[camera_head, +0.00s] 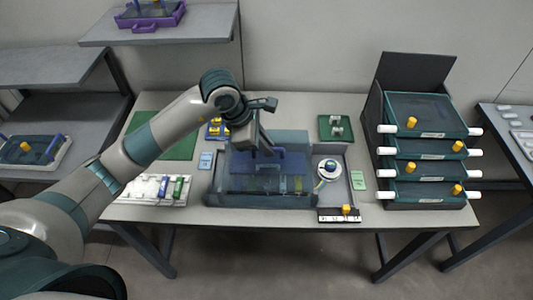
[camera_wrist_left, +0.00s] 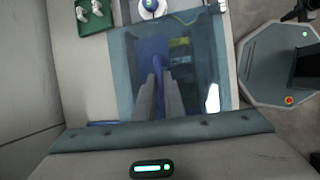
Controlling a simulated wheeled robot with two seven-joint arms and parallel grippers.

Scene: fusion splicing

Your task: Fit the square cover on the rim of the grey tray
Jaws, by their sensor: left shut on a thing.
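The square cover (camera_head: 292,160) is a see-through bluish plate with a blue handle. It lies over the grey tray (camera_head: 262,202) on the middle of the table. Its sheet also shows in the left wrist view (camera_wrist_left: 128,60). My left gripper (camera_head: 268,152) comes down from above and is shut on the handle (camera_wrist_left: 158,62). In the left wrist view its two fingers (camera_wrist_left: 157,85) point at the handle. I cannot tell whether the cover touches the tray's rim all round. Yellow and green items show dimly through the cover. My right gripper is not in view.
A round white dish (camera_head: 328,170) stands right of the tray, with a black strip (camera_head: 340,216) in front. A white rack (camera_head: 150,190) is at the left and a green tray (camera_head: 334,128) behind. A stack of drawers (camera_head: 425,155) stands at the right.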

